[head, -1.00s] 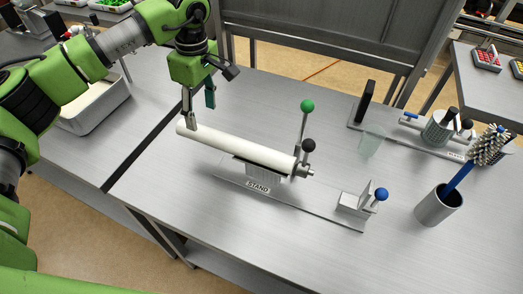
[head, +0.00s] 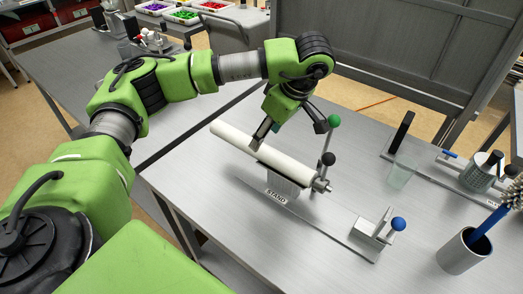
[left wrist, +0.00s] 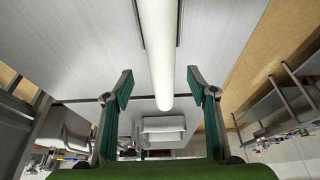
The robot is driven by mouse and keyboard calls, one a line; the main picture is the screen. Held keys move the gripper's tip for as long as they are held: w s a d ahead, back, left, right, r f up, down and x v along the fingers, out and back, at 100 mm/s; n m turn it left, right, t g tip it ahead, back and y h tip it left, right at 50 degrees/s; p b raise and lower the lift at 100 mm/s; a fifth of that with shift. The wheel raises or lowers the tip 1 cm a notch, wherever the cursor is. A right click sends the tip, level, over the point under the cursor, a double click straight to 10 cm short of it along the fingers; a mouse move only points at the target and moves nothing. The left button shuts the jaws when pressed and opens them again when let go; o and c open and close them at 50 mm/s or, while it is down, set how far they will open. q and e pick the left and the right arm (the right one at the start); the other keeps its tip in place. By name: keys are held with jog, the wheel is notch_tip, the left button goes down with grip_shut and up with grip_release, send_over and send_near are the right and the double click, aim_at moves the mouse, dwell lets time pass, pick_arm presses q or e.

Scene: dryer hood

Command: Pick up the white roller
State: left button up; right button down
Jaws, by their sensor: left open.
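The white roller (head: 236,138) lies at a slant on its stand (head: 345,243), with its free end at the upper left and a metal shaft end at the lower right. My left gripper (head: 265,140) is at the middle of the roller, with one finger in front of it and the other partly hidden behind. In the left wrist view the roller (left wrist: 158,45) runs between the two spread fingers of my left gripper (left wrist: 160,88), with a gap on each side. My right gripper is not in view.
A green-ball lever (head: 333,121) and a black knob (head: 328,159) rise by the shaft end. A blue-knobbed block (head: 398,224) sits on the stand's right end. A cup with a brush (head: 463,252) and a clear greenish piece (head: 401,172) are further right. A dark panel (head: 400,50) stands behind.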

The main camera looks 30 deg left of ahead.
pick_arm(q)
jog(key=shift+p+x, duration=0.4)
jog(key=shift+x, duration=0.4)
jog(key=p+x, duration=0.2)
jog(key=x, duration=0.1)
jog(key=shift+s+a+f, duration=0.15)
jog(key=shift+s+f, duration=0.05)
jog(key=shift+f, duration=0.15)
jog(key=shift+a+f, duration=0.15)
jog(key=shift+f, duration=0.3)
jog(key=shift+w, duration=0.1)
grip_shut()
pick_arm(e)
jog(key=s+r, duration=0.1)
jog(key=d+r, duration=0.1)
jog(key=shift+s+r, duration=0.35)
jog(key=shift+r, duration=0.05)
